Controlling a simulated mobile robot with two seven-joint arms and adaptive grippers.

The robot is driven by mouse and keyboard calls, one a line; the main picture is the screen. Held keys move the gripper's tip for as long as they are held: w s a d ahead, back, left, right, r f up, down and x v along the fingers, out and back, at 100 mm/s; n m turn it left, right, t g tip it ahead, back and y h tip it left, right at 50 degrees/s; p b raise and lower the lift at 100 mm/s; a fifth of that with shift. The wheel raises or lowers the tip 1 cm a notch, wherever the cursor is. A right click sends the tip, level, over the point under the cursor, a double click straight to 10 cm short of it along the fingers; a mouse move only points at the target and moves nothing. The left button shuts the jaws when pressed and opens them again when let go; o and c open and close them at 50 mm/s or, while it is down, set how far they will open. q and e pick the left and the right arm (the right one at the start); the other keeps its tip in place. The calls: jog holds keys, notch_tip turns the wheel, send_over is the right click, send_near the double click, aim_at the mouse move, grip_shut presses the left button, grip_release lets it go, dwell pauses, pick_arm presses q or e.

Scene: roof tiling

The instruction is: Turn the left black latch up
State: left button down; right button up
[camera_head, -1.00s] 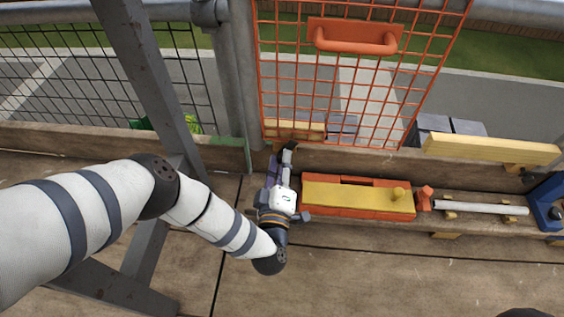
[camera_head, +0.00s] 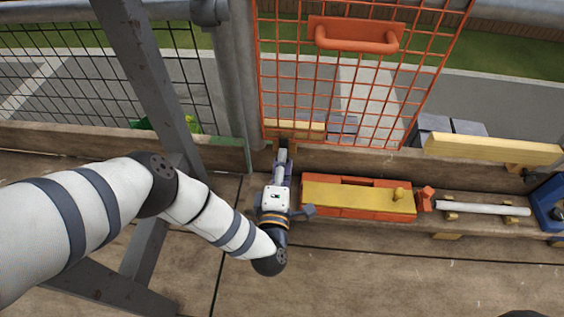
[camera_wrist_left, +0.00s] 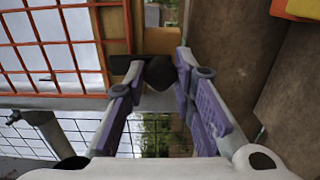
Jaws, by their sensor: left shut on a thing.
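The left black latch (camera_wrist_left: 160,72) shows in the wrist view as a dark rounded knob with a dark bar beside it, at the wooden board under the orange mesh gate (camera_wrist_left: 55,50). My left gripper (camera_wrist_left: 157,68) has its fingertips on either side of the knob and is shut on it. In the head view my left gripper (camera_head: 281,156) reaches the board at the gate's lower left corner. There the gripper largely hides the latch, so its exact angle is hard to tell.
An orange toolbox with a yellow lid (camera_head: 345,198) lies just right of my left gripper. Farther right are a white tube (camera_head: 485,207) on wooden rests and a blue object (camera_head: 548,205). A grey steel post (camera_head: 238,80) stands left of the gate. Planks in front are clear.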

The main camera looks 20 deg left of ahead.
dwell(0.3)
pick_arm(q)
jog(key=c, duration=1.3)
grip_release()
jog(key=shift+c, duration=0.2)
jog(key=v, duration=1.2)
